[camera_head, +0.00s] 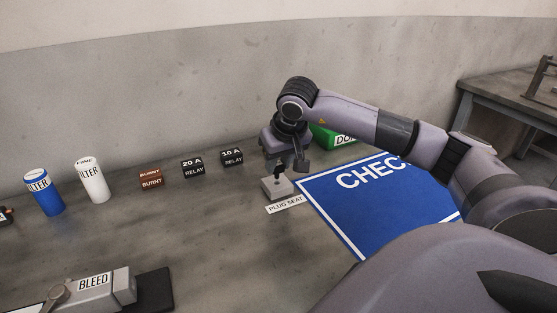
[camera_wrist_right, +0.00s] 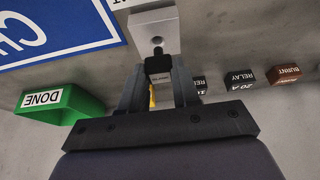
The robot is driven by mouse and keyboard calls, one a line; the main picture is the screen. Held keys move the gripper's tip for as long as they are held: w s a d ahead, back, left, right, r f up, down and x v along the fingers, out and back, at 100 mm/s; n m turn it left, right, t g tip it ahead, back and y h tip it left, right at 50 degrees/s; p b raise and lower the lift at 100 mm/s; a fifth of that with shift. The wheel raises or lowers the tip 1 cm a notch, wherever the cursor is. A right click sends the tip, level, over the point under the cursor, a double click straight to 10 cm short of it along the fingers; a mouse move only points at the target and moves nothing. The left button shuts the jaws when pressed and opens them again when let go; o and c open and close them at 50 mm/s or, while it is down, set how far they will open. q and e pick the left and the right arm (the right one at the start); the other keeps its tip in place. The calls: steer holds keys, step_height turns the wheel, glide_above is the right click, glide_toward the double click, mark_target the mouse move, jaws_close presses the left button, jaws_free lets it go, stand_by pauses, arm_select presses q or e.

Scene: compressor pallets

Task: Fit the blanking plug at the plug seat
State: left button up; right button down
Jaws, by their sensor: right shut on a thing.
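My right gripper (camera_head: 290,167) points down just above the plug seat, a small light grey block (camera_head: 277,188) with a "PLUG SEAT" label in front. It is shut on a small black piece, the blanking plug (camera_wrist_right: 158,63), seen between the fingers (camera_wrist_right: 158,88) in the right wrist view. In that view the seat block (camera_wrist_right: 151,20) lies just beyond the plug, with a small round mark on its face. In the head view the dark plug (camera_head: 278,174) is over the block; I cannot tell whether it touches. My left gripper is not in view.
A blue "CHEC…" mat (camera_head: 370,210) lies right of the seat, with a green "DONE" bin (camera_wrist_right: 67,104) behind. To the left stand relays (camera_head: 193,169), a brown "BURNT" block (camera_head: 151,179) and two filters (camera_head: 92,180). A "BLEED" device (camera_head: 95,284) is at front left.

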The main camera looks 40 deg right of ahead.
mark_target(280, 169)
steer(key=shift+f+b, duration=1.15)
steer(key=shift+f, duration=0.5)
stand_by(0.4)
steer(key=c, duration=0.7)
jaws_free()
steer(key=shift+c, duration=0.2)
steer(key=v, duration=0.5)
steer(key=shift+r, duration=0.4)
steer(key=shift+s+a+r, duration=0.1)
steer(key=shift+s+r, duration=0.2)
steer(key=shift+r, duration=0.25)
